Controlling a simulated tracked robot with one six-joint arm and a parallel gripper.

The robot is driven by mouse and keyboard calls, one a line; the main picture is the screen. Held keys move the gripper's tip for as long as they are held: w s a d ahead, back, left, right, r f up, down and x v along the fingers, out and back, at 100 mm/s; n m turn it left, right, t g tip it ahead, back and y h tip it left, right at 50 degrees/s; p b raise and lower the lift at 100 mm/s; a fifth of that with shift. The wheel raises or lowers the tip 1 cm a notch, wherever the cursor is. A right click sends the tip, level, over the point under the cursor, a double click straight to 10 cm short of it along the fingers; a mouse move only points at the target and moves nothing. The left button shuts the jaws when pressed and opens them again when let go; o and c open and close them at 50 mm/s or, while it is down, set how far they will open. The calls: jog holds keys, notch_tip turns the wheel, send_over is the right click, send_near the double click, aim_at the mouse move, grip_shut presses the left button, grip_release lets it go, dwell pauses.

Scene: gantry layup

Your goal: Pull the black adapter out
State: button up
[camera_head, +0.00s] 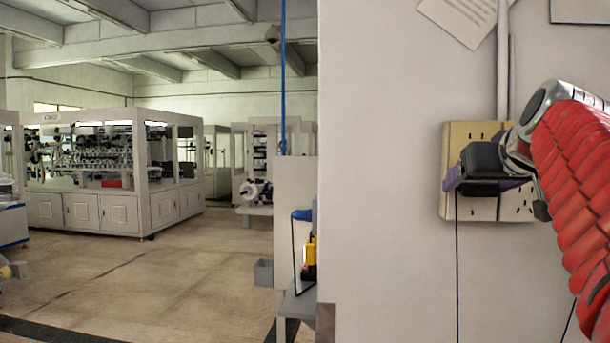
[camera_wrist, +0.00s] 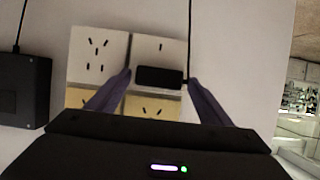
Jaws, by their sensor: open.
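The black adapter (camera_wrist: 160,76) is plugged into the pale wall socket panel, which shows in the wrist view (camera_wrist: 101,55) and the head view (camera_head: 461,133). It is a small dark block with a thin cord at its right end in the wrist view. My gripper (camera_wrist: 158,80) is open, its two purple fingers on either side of the adapter. The left fingertip looks very near its left end; whether either finger touches it, I cannot tell. In the head view my gripper (camera_head: 480,183) is at the panel and hides the adapter.
A larger black box (camera_wrist: 25,92) with its own cord is at the left in the wrist view. A thin cord (camera_head: 457,255) hangs down the white wall (camera_head: 385,190). Papers (camera_head: 462,15) are on the wall above. Open floor (camera_head: 150,270) and machines (camera_head: 115,170) lie to the left.

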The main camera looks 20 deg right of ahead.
jog(key=shift+w+d+f, duration=0.1)
jog(key=shift+w, duration=0.15)
jog(key=shift+s+d, duration=0.1)
jog(key=shift+s, duration=0.05)
jog(key=shift+c, duration=0.2)
jog(key=c, duration=1.2)
